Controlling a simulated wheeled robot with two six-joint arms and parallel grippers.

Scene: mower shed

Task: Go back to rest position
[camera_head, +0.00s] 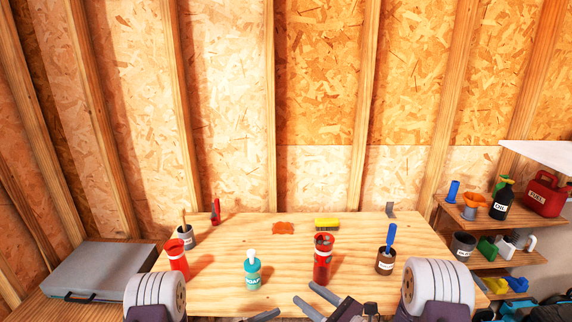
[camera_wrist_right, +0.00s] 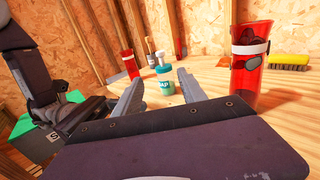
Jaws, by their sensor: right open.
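My right gripper (camera_head: 304,291) is open and empty at the front edge of the wooden workbench (camera_head: 215,290). Its two fingers also show spread apart in the right wrist view (camera_wrist_right: 158,84), with the teal soap bottle (camera_wrist_right: 165,82) beyond them. My left gripper (camera_head: 265,315) shows only as a grey finger at the bottom edge of the head view; its jaw state is unclear. Neither visible fingertip appears to touch any object.
On the bench stand a red cup (camera_head: 178,260), a red tumbler with dark contents (camera_head: 322,262), a grey can (camera_head: 186,236) and a brown pot with a blue handle (camera_head: 386,262). A yellow brush (camera_head: 327,223) lies behind. Shelves (camera_head: 480,235) stand right; a grey case (camera_head: 95,270) lies left.

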